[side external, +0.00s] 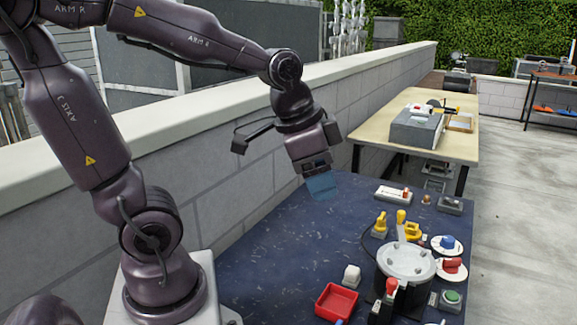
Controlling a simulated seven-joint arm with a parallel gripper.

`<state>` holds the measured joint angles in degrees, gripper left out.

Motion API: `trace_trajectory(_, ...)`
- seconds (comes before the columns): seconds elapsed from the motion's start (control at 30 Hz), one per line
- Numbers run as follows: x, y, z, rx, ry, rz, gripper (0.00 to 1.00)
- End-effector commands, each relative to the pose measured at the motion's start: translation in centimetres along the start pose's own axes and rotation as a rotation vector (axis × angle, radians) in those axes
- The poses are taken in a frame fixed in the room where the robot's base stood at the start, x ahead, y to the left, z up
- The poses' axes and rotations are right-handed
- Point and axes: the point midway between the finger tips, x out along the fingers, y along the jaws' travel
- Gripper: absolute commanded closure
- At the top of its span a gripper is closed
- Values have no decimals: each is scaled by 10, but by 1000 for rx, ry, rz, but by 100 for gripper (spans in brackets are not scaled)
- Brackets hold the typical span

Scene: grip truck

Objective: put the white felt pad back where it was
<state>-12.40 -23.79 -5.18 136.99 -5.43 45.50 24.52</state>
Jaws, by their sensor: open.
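My gripper (322,184) hangs above the back left part of the dark blue table (270,255), pointing down, with nothing visible in it. Its bluish fingertips are small here. No other thing shows clearly as a felt pad.
A round light grey plate (406,262) on a dark drum stands at the right. Around it are yellow fittings (412,231), a blue knob (447,242), a red knob (452,266) and a green button (452,297). A low wall (240,165) runs behind. The table's left half is clear.

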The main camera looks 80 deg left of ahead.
Motion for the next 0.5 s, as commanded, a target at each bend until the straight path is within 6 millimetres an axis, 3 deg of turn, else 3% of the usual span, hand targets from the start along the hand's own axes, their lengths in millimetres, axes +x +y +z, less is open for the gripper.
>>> trace_trajectory(0.03, -15, 10, 7, -41, 36, -9, 37)
trace_trajectory(0.2, -40, 26, 28, -185, 98, -7, 37)
trace_trajectory(0.5, -47, 30, 36, -253, 119, 1, 37)
